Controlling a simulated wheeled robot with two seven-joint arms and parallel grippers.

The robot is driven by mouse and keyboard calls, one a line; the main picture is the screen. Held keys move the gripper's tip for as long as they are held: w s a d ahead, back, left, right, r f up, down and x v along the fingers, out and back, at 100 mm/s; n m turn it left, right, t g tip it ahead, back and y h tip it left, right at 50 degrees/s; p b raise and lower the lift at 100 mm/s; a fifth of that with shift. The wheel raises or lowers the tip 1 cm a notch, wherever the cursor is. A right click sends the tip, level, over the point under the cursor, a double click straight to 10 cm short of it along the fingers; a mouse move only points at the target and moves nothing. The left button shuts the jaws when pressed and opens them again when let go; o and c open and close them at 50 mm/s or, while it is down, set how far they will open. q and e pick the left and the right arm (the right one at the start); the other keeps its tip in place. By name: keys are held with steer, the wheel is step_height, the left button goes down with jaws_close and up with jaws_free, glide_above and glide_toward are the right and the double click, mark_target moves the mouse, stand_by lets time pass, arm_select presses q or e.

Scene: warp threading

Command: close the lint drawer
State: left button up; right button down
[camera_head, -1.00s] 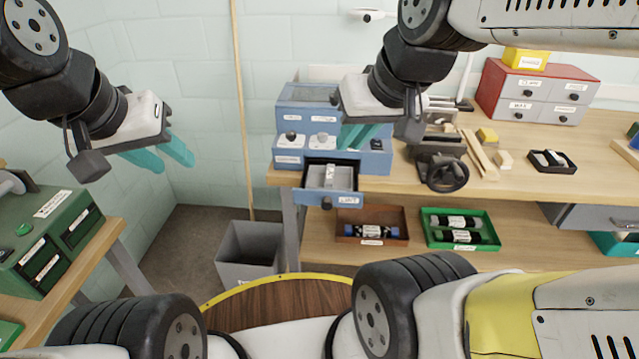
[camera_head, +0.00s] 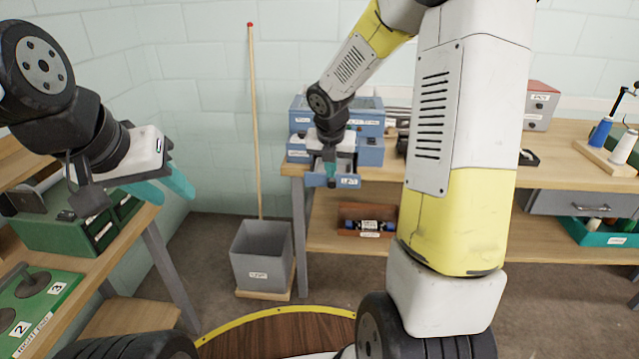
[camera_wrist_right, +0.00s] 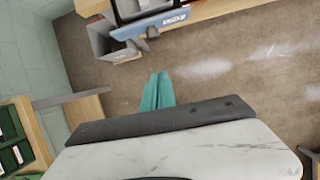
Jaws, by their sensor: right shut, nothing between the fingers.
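The lint drawer (camera_head: 347,182) is a small blue drawer with a white label, pulled out of the blue cabinet (camera_head: 370,152) on the far bench. In the right wrist view its front (camera_wrist_right: 172,22), knob and part of its inside show at the top. My right gripper (camera_wrist_right: 159,75) is shut and empty, its teal fingers together below the drawer front in that view and apart from it. In the head view my right wrist hangs over the drawer and hides part of it. My left gripper (camera_head: 172,194) is open and empty at the left, away from the drawer.
A grey bin (camera_head: 262,255) stands on the floor below and left of the drawer. A tall wooden pole (camera_head: 254,120) leans behind it. A brown tray (camera_head: 366,220) sits on the lower shelf. The green boxes (camera_head: 75,240) are on the left bench. The floor between is clear.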

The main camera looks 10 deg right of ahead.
mark_target(331, 183)
steer(key=shift+n, duration=0.3)
steer(key=x, duration=0.4)
steer(key=w+x, duration=0.1)
steer(key=x, duration=0.2)
steer(key=w+r+x, duration=0.1)
steer(key=x, duration=0.3)
steer(key=shift+w+d+f, duration=0.25)
steer(key=shift+d+f, duration=0.05)
steer(key=shift+f, duration=0.05)
steer(key=shift+w+d, duration=0.1)
steer(key=shift+w, duration=0.45)
